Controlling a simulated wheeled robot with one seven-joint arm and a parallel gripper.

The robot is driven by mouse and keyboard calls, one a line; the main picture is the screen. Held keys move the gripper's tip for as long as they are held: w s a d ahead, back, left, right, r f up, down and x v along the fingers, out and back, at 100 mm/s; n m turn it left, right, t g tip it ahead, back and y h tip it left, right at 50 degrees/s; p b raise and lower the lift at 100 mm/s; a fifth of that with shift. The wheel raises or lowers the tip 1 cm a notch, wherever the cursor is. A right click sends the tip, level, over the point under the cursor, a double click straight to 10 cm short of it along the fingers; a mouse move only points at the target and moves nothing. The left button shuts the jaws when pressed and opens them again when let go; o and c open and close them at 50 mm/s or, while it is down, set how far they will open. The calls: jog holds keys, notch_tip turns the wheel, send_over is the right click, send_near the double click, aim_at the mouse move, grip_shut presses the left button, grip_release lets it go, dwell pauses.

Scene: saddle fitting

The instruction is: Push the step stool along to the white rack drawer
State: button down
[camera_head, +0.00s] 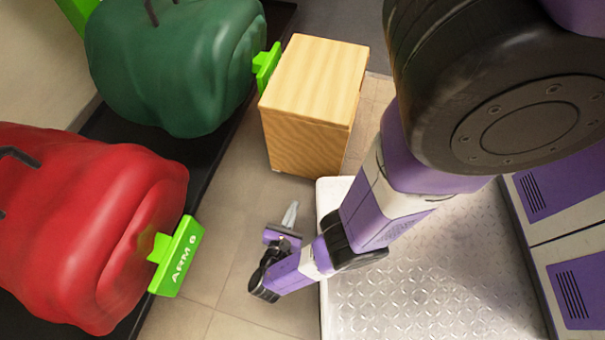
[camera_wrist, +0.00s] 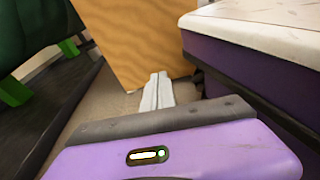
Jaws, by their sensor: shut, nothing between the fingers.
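The step stool shows as a pale wooden box (camera_head: 312,70) with a flat top, standing upright on the floor in the upper middle of the head view. Its wooden side (camera_wrist: 135,40) fills the upper middle of the wrist view. My gripper (camera_head: 292,207) is low over the floor on the near side of the stool, pointing toward it. Its fingers (camera_wrist: 157,82) are shut together with nothing between them. In the head view a small gap shows between the fingertips and the stool's lower edge. I cannot make out a white rack drawer in either view.
A green saddle-like form (camera_head: 180,65) and a red one (camera_head: 85,225) sit along a dark platform (camera_head: 205,160) on the left. Bright green tags (camera_head: 177,257) stick out from them; one lies close by the stool's left side. Tiled floor (camera_head: 225,240) is clear around my gripper.

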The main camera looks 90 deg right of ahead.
jog(key=w+d+r+h, duration=0.1)
jog(key=r+h, duration=0.1)
jog(key=g+b, duration=0.1)
send_near(305, 157)
jog(key=x, duration=0.5)
jog(key=shift+s+d+f, duration=0.1)
jog(key=shift+s+d, duration=0.05)
jog(key=shift+s, duration=0.05)
jog(key=shift+s+d, duration=0.15)
jog(key=shift+d, duration=0.55)
